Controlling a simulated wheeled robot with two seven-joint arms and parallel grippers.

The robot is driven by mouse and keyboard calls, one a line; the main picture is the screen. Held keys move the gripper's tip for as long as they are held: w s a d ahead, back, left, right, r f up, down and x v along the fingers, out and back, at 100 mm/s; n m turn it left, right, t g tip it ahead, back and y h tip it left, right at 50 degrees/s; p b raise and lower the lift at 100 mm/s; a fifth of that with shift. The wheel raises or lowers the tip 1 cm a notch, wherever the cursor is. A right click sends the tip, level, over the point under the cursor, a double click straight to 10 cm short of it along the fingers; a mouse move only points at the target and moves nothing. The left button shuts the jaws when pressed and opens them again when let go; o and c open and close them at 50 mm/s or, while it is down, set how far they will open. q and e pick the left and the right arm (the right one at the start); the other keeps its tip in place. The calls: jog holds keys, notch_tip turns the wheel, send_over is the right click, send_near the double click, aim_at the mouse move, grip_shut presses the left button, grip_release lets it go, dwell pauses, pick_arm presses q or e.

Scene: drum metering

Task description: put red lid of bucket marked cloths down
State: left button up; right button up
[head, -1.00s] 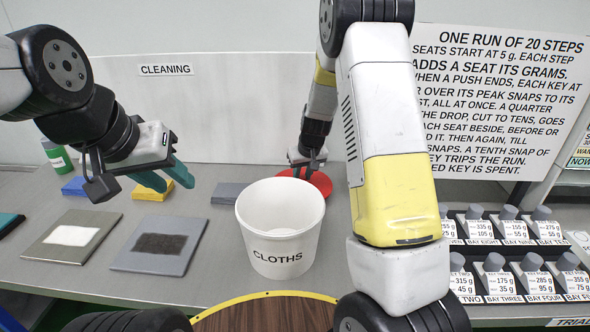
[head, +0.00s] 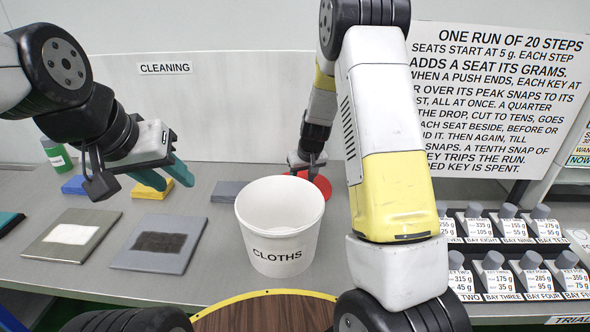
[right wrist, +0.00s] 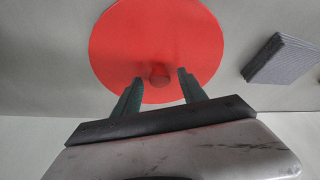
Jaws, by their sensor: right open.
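The white bucket marked CLOTHS (head: 280,232) stands upright and uncovered on the grey bench. The round red lid (head: 320,185) lies flat on the bench behind the bucket, partly hidden by the bucket and my right gripper.
Grey cloths (head: 228,191) lie left of the lid. Yellow cloths (head: 152,192), blue cloths (head: 74,185) and a green bottle (head: 56,154) are at the back left. Two boards (head: 160,244) lie in front. Rows of keyed blocks (head: 500,272) stand at right.

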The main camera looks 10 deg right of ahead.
jog(key=shift+r, duration=0.1)
jog(key=shift+r, duration=0.3)
jog(key=s+r+m+y, duration=0.1)
jog(key=s+r, duration=0.8)
jog(key=r, duration=0.2)
jog(key=s+r+y, duration=0.1)
jog(key=s+r, duration=0.7)
jog(key=r, duration=0.3)
jog(key=s+r+t, duration=0.1)
jog(key=s+r, duration=0.2)
jog(key=s, duration=1.3)
jog(key=shift+s+d+m+t+h, duration=0.15)
jog(key=shift+d+m+t+h, duration=0.1)
jog(key=shift+m+t+h, duration=0.05)
